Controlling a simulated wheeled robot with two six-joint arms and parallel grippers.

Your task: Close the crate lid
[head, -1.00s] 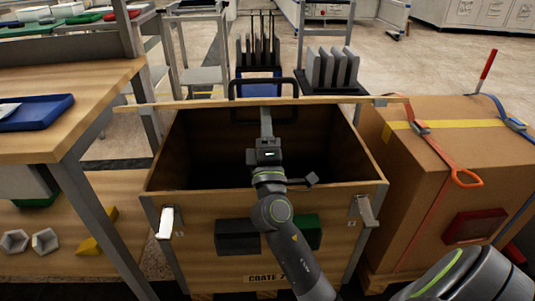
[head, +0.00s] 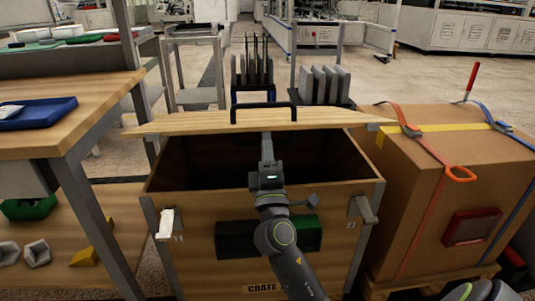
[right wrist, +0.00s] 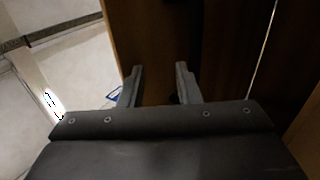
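The wooden crate (head: 190,240) stands in the middle of the head view with its front part open and its inside dark. Its lid (head: 190,122) is partly raised along the back, top face showing as a thin slanted strip, with a black handle (head: 264,104) on it. My right gripper (head: 267,142) reaches over the crate opening to the lid's near edge; whether it touches is unclear. In the right wrist view its two fingers (right wrist: 158,88) are apart, with a brown wooden panel (right wrist: 155,40) beyond them. My left gripper is out of view.
A strapped cardboard box (head: 410,200) stands close on the right. A wooden workbench (head: 100,95) with a blue tray (head: 45,112) is on the left. Metal latches (head: 165,222) sit at the crate's front corners. Racks with upright plates (head: 325,85) stand behind.

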